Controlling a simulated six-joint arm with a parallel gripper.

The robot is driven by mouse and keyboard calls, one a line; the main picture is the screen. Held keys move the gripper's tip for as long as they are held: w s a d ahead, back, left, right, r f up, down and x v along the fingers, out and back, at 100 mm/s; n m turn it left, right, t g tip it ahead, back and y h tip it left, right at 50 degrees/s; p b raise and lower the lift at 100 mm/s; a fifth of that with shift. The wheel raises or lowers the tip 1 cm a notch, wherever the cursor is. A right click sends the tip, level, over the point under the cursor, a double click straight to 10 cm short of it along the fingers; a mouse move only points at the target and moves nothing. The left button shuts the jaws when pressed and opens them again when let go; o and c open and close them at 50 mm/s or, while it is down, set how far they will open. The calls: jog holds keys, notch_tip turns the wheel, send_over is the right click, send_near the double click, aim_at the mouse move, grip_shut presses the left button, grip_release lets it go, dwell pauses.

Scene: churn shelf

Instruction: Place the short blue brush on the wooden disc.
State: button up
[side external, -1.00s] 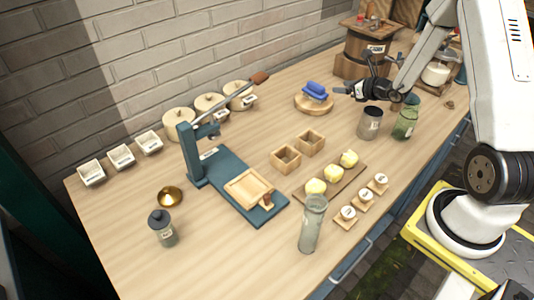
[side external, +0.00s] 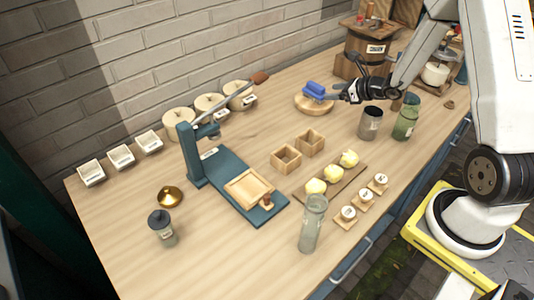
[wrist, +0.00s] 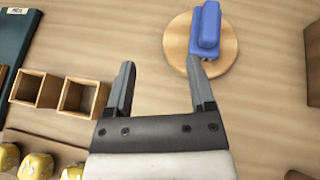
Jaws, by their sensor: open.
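The short blue brush (side external: 316,88) lies on the round wooden disc (side external: 301,107) at the back of the table. In the wrist view, the brush (wrist: 208,24) is on the right part of the disc (wrist: 176,50), with wood bare to its left. My gripper (side external: 335,96) is open beside the disc on its right in the side view. In the wrist view, my gripper (wrist: 160,64) has nothing between its fingers. The right fingertip overlaps the brush's near end; I cannot tell whether they touch. The left finger is well clear of the brush.
A dark jar (side external: 370,124) and a green bottle (side external: 406,118) stand close to my gripper. Two small wooden boxes (side external: 286,158) and a board with yellow lumps (side external: 326,188) are nearer. A blue lever press (side external: 190,152) stands left.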

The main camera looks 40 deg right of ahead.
jog(key=s+a+r+n+g, duration=0.1)
jog(key=s+a+n+g, duration=0.2)
jog(key=n, duration=0.8)
jog(key=s+a+r+n+g+h, duration=0.1)
jog(key=s+a+n+g, duration=0.2)
jog(key=s+a+n, duration=0.5)
jog(key=s+a+r+n+g+h, duration=0.1)
jog(key=s+a+n, duration=0.4)
jog(key=a+n, duration=0.5)
jog(key=r+n+g, duration=0.1)
jog(key=n+g, duration=0.1)
jog(key=n, duration=0.1)
jog(key=shift+s+n+g, duration=0.15)
jog(key=shift+n+g, duration=0.25)
